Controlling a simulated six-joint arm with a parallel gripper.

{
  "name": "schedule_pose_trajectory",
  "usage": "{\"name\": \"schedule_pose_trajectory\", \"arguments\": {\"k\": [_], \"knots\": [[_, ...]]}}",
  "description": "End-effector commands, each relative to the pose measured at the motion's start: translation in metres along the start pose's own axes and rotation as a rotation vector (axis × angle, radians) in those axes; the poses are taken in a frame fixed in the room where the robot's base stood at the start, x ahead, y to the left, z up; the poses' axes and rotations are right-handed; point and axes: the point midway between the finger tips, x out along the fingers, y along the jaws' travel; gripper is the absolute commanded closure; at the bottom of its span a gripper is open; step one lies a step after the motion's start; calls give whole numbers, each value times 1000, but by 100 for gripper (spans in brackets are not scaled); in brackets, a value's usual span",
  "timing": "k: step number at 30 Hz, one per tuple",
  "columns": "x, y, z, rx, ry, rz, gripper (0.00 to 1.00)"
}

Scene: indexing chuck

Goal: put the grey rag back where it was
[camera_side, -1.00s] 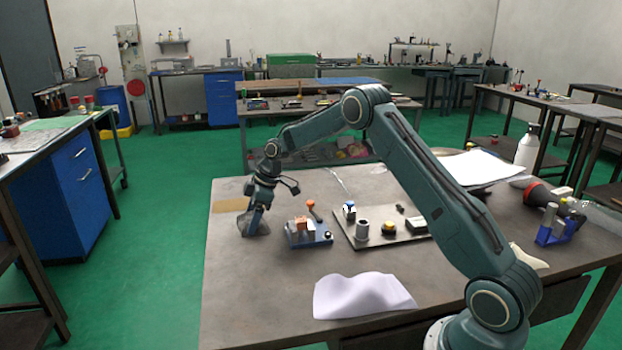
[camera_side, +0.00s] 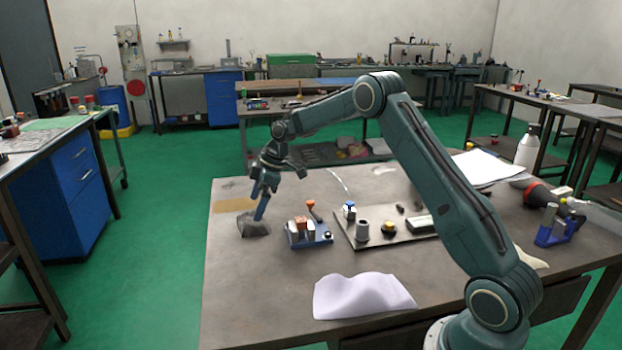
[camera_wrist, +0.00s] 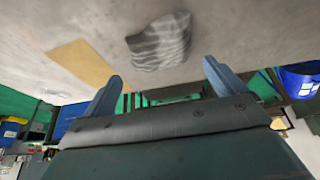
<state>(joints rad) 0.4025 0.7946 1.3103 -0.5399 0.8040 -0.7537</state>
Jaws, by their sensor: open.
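The grey rag (camera_side: 252,226) lies crumpled on the table top near its left edge, next to a tan patch. In the wrist view the rag (camera_wrist: 160,44) shows as a striped grey bundle on the table, beyond the fingertips and apart from them. My gripper (camera_side: 262,208) is just above the rag in the side view, pointing down. Its two blue fingers (camera_wrist: 164,72) are spread wide with nothing between them in the wrist view.
A blue fixture (camera_side: 309,235) with an orange-knobbed lever stands right of the rag. A dark plate (camera_side: 400,236) with small parts lies farther right. A white cloth (camera_side: 362,296) lies at the front. The tan patch (camera_side: 232,206) is flat. Table between rag and white cloth is clear.

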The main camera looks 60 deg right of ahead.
Motion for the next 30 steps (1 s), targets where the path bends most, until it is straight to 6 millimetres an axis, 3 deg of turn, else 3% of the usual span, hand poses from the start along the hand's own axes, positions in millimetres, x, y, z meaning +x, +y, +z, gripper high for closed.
{"name": "schedule_pose_trajectory", "arguments": {"k": [6,13,30], "knots": [[-38,1,0,1,1,4,5],[-64,1,0,1,1,2,5],[-72,0,0,0,0,1,5]]}}
